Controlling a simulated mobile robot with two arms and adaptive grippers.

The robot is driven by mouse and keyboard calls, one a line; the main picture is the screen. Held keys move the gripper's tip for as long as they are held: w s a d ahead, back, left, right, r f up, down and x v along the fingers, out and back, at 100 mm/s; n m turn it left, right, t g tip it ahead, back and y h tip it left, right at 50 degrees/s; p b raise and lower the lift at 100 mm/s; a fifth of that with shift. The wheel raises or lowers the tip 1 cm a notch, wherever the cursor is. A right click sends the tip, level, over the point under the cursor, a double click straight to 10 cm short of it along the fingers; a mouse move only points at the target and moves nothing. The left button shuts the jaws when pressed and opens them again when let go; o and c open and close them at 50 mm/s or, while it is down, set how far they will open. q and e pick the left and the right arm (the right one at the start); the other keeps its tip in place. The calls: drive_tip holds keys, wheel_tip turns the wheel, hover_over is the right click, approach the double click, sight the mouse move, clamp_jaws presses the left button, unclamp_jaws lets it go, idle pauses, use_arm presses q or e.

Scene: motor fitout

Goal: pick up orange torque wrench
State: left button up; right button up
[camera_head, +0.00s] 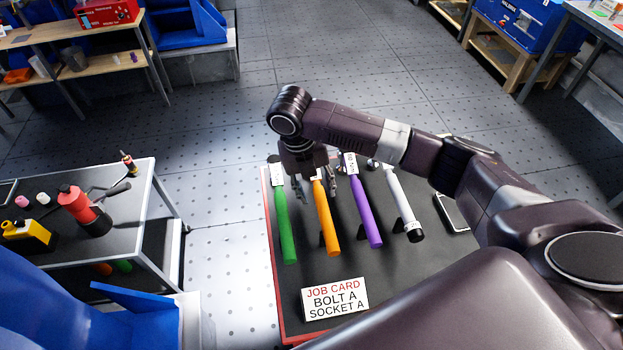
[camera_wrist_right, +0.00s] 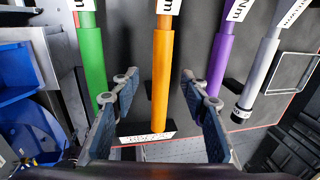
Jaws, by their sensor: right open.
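The orange torque wrench (camera_head: 327,220) lies on the dark table top between a green wrench (camera_head: 285,225) and a purple wrench (camera_head: 365,215). A white wrench (camera_head: 402,205) lies to the right of the purple one. My right gripper (camera_head: 314,190) is open over the far part of the orange wrench, hiding some of it. In the right wrist view the orange wrench (camera_wrist_right: 162,75) runs between the two open fingers (camera_wrist_right: 163,97), with a gap on each side. The fingers do not appear to touch it. My left gripper is not in view.
The green and purple wrenches lie close on either side. A grey side table (camera_head: 128,210) with a red tool (camera_head: 82,209) stands at left. Open floor lies beyond the table.

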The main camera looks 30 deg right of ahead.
sight(321, 203)
drive_tip(key=f, duration=0.2)
drive_tip(key=d+f+p, duration=0.1)
drive_tip(key=f, duration=0.1)
drive_tip(key=f+p, duration=0.1)
drive_tip(key=f, duration=0.1)
drive_tip(key=shift+s+d, duration=0.25)
drive_tip(key=shift+d+f, duration=0.1)
drive_tip(key=shift+f, duration=0.35)
drive_tip(key=shift+c, duration=0.2)
clamp_jaws()
drive_tip(key=shift+w+r, duration=0.1)
drive_tip(key=shift+r, duration=0.05)
